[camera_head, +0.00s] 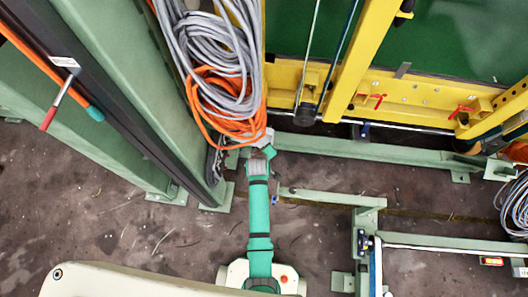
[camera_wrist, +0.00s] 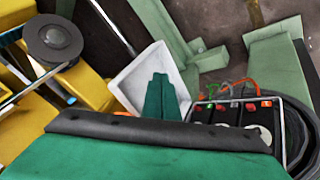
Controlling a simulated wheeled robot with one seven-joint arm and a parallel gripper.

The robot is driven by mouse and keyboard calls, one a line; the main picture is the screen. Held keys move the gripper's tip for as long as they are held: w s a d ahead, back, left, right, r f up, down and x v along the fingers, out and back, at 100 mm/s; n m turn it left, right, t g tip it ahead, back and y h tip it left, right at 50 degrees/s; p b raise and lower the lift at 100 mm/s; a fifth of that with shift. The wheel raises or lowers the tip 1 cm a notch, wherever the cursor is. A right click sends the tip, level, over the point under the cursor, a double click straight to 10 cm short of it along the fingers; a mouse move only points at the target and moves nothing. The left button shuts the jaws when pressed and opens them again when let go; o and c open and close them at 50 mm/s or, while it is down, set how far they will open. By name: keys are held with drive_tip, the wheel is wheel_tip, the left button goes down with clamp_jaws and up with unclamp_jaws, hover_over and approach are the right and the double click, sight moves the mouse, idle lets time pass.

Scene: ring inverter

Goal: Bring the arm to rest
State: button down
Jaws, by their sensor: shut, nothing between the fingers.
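My teal arm (camera_head: 259,225) reaches up the picture in the head view from my base, and its far end is beside the hanging cables. My gripper (camera_wrist: 160,78) shows in the wrist view as two teal fingers close together. It is shut and empty. Behind the fingers is a white tray-like box (camera_wrist: 136,80); I cannot tell how far apart they are.
Grey and orange cables (camera_head: 213,55) hang beside the arm's end. A green post (camera_head: 130,80) stands left, a yellow frame (camera_head: 360,50) right. Green floor rails (camera_head: 370,150) lie right of the arm. A dark bin with red-marked parts (camera_wrist: 240,110) is near the gripper.

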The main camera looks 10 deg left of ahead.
drive_tip(key=shift+s+d+r, duration=0.25)
drive_tip(key=shift+s+r, duration=0.1)
drive_tip(key=shift+r, duration=0.25)
drive_tip(key=shift+s+d+r, duration=0.25)
drive_tip(key=shift+s+r, duration=0.1)
drive_tip(key=shift+r, duration=0.2)
drive_tip(key=s+d+r+m+t, duration=0.2)
drive_tip(key=s+r, duration=0.1)
drive_tip(key=s, duration=0.6)
drive_tip(key=s+d+r+m+t, duration=0.2)
drive_tip(key=s+r+m, duration=0.1)
drive_tip(key=s, duration=0.7)
drive_tip(key=s+d+r+m+t, duration=0.1)
drive_tip(key=s+r+m+t, duration=0.1)
drive_tip(key=s+r, duration=0.5)
drive_tip(key=s+d+r+m+t, duration=0.1)
drive_tip(key=s+r, duration=0.6)
drive_tip(key=r, duration=0.8)
drive_tip(key=shift+s+r+m+t, duration=0.3)
drive_tip(key=shift+m+t, duration=0.2)
drive_tip(key=shift+m, duration=0.3)
